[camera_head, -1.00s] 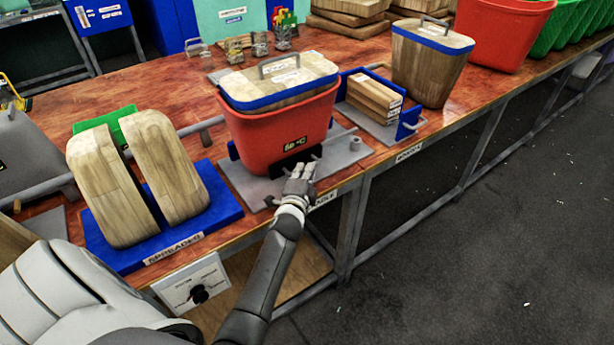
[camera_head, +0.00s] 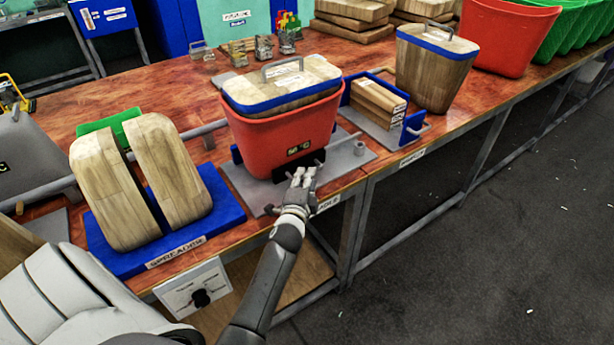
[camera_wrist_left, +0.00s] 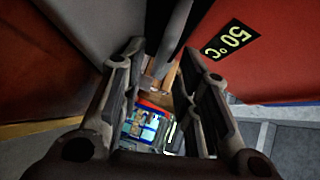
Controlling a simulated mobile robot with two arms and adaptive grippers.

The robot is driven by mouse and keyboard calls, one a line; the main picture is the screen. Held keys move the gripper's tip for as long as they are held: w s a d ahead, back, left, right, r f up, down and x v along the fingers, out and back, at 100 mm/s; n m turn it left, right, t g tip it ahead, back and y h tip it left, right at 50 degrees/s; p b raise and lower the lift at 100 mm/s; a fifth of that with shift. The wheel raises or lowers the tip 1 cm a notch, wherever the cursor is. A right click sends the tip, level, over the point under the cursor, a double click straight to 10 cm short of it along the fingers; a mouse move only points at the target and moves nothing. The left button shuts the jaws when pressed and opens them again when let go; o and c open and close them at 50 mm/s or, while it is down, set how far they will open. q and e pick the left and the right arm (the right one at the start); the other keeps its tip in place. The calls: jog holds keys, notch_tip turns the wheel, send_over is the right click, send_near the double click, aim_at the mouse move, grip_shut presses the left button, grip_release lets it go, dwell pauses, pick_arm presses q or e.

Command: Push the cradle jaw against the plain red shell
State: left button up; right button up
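The plain red shell (camera_head: 270,138) is a tapered tub with a "50 °C" label, standing upright in a press on the table. A wooden plug (camera_head: 284,84) with a blue band and grey handle sits in its top. The dark cradle jaw (camera_head: 290,165) is at the shell's front, close against its lower wall; I cannot tell if they touch. My left gripper (camera_head: 302,180) is right in front of the jaw. In the left wrist view its fingers (camera_wrist_left: 164,70) are apart, with a grey bar (camera_wrist_left: 176,28) near the tips and the red shell (camera_wrist_left: 270,55) alongside. My right gripper is out of view.
Left of the shell, two wooden blocks (camera_head: 120,190) stand on a blue base (camera_head: 226,203). A dial panel (camera_head: 193,289) hangs at the table's front edge.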

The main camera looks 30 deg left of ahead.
pick_arm(q)
jog(key=shift+v, duration=3.05)
jog(key=shift+a+r, duration=0.1)
